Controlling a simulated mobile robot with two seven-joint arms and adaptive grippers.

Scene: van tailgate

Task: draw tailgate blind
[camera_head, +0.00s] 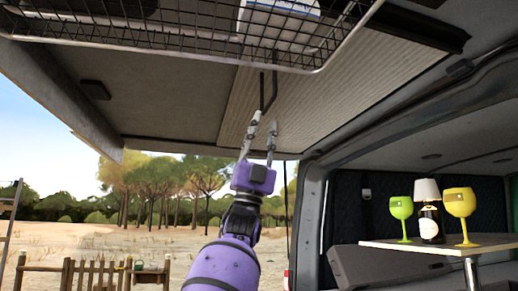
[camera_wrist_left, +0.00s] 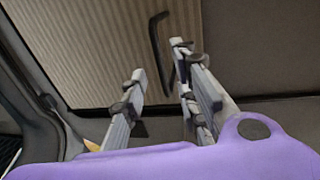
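The tailgate blind (camera_head: 325,85) is a pale ribbed panel on the underside of the raised tailgate. It also shows in the left wrist view (camera_wrist_left: 95,45). A black bar handle (camera_head: 268,95) is mounted on it, and it is clear in the wrist view (camera_wrist_left: 154,45). My left gripper (camera_head: 264,128) reaches up from below, its two grey fingers apart. In the wrist view the fingertips (camera_wrist_left: 160,73) are on either side of the handle's near end, with gaps visible. Whether the handle is at fingertip depth cannot be told. My right gripper is not in view.
A wire basket (camera_head: 165,36) hangs across the top of the head view. At right, a small table (camera_head: 440,244) holds a green glass (camera_head: 401,209), a yellow glass (camera_head: 460,203) and a bottle (camera_head: 429,222). Open sandy ground lies at left behind a low wooden fence (camera_head: 90,272).

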